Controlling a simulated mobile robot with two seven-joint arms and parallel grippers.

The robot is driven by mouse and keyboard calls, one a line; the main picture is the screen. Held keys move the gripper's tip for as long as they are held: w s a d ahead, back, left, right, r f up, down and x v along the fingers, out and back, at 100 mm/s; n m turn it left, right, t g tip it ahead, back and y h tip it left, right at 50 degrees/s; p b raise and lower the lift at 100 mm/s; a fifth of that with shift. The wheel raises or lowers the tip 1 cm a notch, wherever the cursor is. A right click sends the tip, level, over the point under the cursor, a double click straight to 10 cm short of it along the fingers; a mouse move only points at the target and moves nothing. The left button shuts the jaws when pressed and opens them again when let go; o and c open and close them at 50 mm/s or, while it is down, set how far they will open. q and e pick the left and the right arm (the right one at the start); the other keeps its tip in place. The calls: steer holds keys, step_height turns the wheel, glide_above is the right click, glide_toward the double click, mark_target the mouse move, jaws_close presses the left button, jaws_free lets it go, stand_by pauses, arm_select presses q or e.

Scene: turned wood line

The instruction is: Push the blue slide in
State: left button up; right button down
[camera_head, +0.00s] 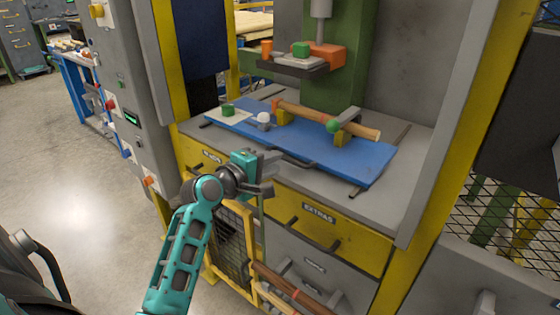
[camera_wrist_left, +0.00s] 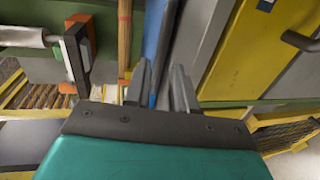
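The blue slide (camera_head: 352,160) is a flat board on the grey machine bed, with a dark bar handle (camera_head: 298,161) along its front edge. It carries a wooden rod (camera_head: 310,114) on yellow supports, with a green-knobbed clamp at the right. My left gripper (camera_head: 271,174) is in front of the slide, near the handle's left end. In the left wrist view, the two fingers (camera_wrist_left: 160,82) stand apart, with a dark bar running between them and the blue slide (camera_wrist_left: 155,28) beyond. I cannot tell whether they touch the bar. My right gripper is not in view.
A green cylinder (camera_head: 228,110) on a pale sheet and a white ball (camera_head: 264,118) sit on the slide's left part. A grey-orange head unit (camera_head: 305,58) hangs above. Yellow posts flank the bed. A yellow EXTRAS drawer (camera_head: 350,236) is below. Open floor lies left.

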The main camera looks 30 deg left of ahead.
arm_select(q)
steer(key=shift+x, duration=1.8)
steer(key=shift+c, duration=0.5)
jaws_close()
